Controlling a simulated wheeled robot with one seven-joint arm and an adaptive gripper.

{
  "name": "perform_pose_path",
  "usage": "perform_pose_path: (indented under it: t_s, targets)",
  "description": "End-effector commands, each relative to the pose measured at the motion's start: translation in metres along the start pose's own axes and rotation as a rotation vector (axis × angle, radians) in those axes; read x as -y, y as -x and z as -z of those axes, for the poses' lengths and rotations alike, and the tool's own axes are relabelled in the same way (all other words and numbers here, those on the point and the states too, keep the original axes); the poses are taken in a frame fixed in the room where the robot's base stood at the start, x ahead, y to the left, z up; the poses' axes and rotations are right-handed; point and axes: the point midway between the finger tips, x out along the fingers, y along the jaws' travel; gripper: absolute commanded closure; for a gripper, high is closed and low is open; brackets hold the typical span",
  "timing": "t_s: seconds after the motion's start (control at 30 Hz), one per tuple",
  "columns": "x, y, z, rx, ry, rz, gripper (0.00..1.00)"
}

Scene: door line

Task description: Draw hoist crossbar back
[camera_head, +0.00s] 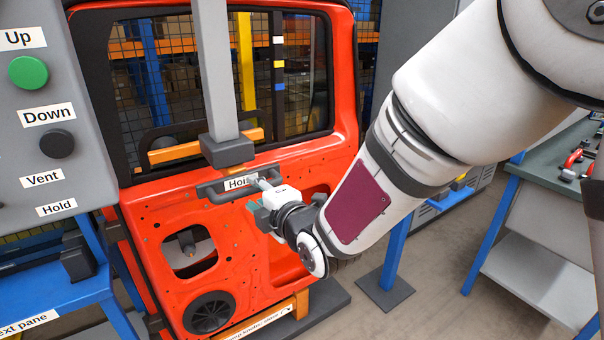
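The hoist crossbar is a dark grey handle bar (212,188) with a white label reading "Hois…", the end of the word covered. It sits below the dark block at the foot of a grey vertical post (217,75), in front of a red door (160,207). My gripper (261,184) is at the right part of the bar, reaching in from the right and overlapping the bar and label.
A grey panel (90,88) with a green Up button (28,72), a dark Down button (57,144) and Vent and Hold labels stands at left. A blue bench (50,292) is below it. A workbench (540,165) with red tools is at right. Floor (430,285) shows between.

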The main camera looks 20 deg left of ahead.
Motion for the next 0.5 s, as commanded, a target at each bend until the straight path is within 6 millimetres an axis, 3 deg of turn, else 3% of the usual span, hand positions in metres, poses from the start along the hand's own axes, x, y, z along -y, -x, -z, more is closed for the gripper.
perform_pose_path:
  t_s: [0.2, 0.5]
  targets:
    - [0.0, -0.028, 0.0, 0.0, 0.001, 0.001, 0.64]
    - [0.0, -0.036, 0.0, 0.0, 0.001, 0.001, 0.64]
